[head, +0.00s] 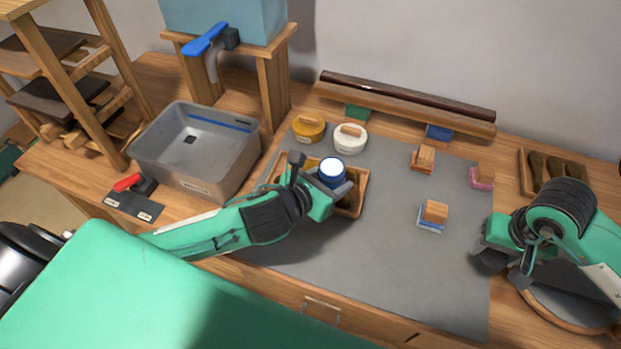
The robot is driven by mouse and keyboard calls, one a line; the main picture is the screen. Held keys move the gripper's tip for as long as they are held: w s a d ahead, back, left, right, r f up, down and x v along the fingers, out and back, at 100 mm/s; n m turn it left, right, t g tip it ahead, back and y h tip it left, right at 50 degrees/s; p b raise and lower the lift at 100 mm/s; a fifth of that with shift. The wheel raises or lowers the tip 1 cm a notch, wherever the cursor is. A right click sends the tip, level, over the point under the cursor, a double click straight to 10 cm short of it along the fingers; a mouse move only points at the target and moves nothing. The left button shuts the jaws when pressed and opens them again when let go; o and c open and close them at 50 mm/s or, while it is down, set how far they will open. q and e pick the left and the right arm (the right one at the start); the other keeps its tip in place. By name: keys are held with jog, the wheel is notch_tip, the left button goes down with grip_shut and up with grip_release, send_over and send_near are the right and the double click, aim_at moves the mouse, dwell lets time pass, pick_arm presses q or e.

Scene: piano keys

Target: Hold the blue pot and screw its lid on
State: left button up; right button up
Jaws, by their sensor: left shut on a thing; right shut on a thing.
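The blue pot (331,172) shows a round white top with a blue rim and no handle on it. My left gripper (319,181) is shut on the pot over a small wooden tray (363,190). I cannot tell whether the pot rests in the tray or is held just above it. My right gripper (503,264) is far to the right of the pot, at the mat's right edge. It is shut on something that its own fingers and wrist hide. I cannot make out a separate lid for the blue pot.
A yellow pot (308,129) and a white pot (350,139), both with wooden handles, stand behind the tray. Several wooden-topped blocks, one on a blue base (432,216), stand on the grey mat (380,268). A grey basin (181,169) is left. The mat's front middle is clear.

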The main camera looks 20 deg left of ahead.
pick_arm(q)
jog(key=w+d+m+g+h, duration=0.2)
jog(key=w+d+m+h, duration=0.1)
jog(key=d, duration=0.5)
jog(key=shift+w+d+r+m+h, duration=0.15)
jog(key=shift+w+r+m+h, duration=0.25)
jog(key=shift+m+h, duration=0.25)
pick_arm(e)
jog(key=w+a+r+m, duration=0.2)
jog(key=a+r, duration=0.3)
jog(key=a, duration=0.4)
jog(key=w+a+r+m, duration=0.2)
jog(key=a+r, duration=0.3)
jog(key=a, duration=0.4)
jog(key=w+a+r+m, duration=0.1)
jog(key=w+a+r, duration=0.2)
jog(key=a, duration=0.6)
jog(key=shift+r+m+h, duration=0.3)
jog(key=shift+r+m, duration=0.1)
jog(key=shift+r, duration=0.5)
jog(key=shift+f, duration=0.1)
jog(key=shift+f, duration=1.9)
jog(key=shift+f, duration=0.1)
